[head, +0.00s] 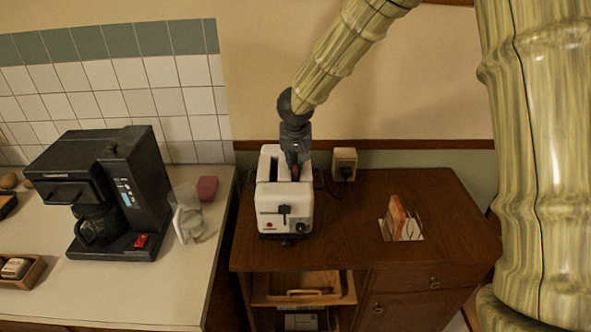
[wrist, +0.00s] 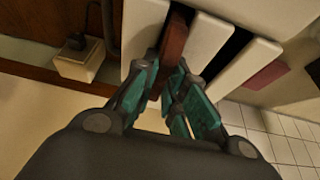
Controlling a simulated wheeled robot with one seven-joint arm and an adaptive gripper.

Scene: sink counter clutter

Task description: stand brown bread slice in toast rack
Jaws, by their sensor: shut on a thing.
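My gripper (head: 293,158) reaches down over the white toaster (head: 284,210) from behind. In the wrist view its teal fingers (wrist: 168,85) are shut on the brown bread slice (wrist: 174,42). The slice stands upright, in or just above one slot of the toaster; how deep it sits is hidden. The other slot looks dark and empty. The toast rack (head: 414,234) is a small pale rack on the wooden cabinet, right of the toaster. An orange-brown slice (head: 397,214) stands in its left part, and the right part looks free.
A wall socket box (head: 344,164) with a black plug is behind the toaster. A black coffee maker (head: 125,190), a clear glass item (head: 188,217) and a pink sponge (head: 207,188) are on the pale counter at left. The wooden top (head: 362,218) is clear between toaster and rack.

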